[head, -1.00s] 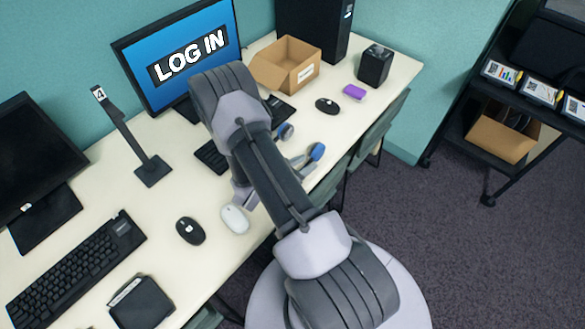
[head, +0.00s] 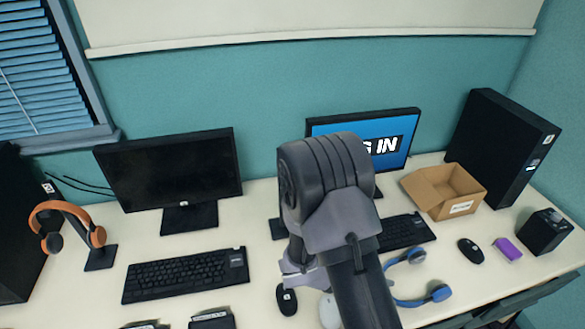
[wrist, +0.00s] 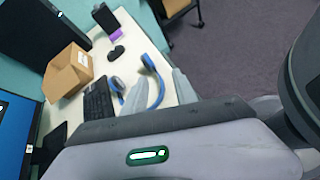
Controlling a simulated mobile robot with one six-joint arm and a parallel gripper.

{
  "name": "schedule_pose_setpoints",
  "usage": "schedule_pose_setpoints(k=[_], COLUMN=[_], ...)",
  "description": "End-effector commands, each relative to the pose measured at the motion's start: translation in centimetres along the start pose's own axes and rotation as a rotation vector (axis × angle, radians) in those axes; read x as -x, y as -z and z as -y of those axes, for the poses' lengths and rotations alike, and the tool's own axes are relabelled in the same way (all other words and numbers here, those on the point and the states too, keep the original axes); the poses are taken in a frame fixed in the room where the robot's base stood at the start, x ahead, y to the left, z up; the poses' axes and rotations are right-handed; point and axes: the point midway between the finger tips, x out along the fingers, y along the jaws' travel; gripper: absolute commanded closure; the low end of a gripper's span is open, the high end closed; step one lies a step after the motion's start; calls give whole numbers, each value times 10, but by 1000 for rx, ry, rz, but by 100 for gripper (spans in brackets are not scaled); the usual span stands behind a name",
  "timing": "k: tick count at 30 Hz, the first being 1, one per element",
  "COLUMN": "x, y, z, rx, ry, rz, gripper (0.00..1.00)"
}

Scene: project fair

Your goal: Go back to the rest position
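My arm rises through the middle of the head view, folded over the desk. My gripper (head: 298,275) shows only in part there, beside the forearm and above the desk. In the wrist view its two grey fingers (wrist: 160,98) stand apart with nothing held between them. Blue headphones (head: 422,290) lie on the desk to the right of the arm. They also show in the wrist view (wrist: 158,88), beyond the fingers.
The desk holds a dark monitor (head: 170,172), a lit login monitor (head: 395,150), keyboards (head: 185,273), a black mouse (head: 287,299), an open cardboard box (head: 440,195) and a black tower (head: 497,145). Orange headphones (head: 97,236) hang on a stand at left.

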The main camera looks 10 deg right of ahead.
Motion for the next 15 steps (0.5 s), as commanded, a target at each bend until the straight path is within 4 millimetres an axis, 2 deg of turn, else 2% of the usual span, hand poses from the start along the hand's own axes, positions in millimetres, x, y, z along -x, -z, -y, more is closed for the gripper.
schedule_pose_setpoints(k=[1,3,6,12,15], x=[19,48,94,197,237], y=[-25,-56,-88,-125,-139], z=[0,12,34,68,75], rx=[-154,-390,-725,-1295,-1456], ry=[65,188,370,726,856], rz=[-51,-144,-320,-791,-1000], gripper=[66,66,66,66,66])
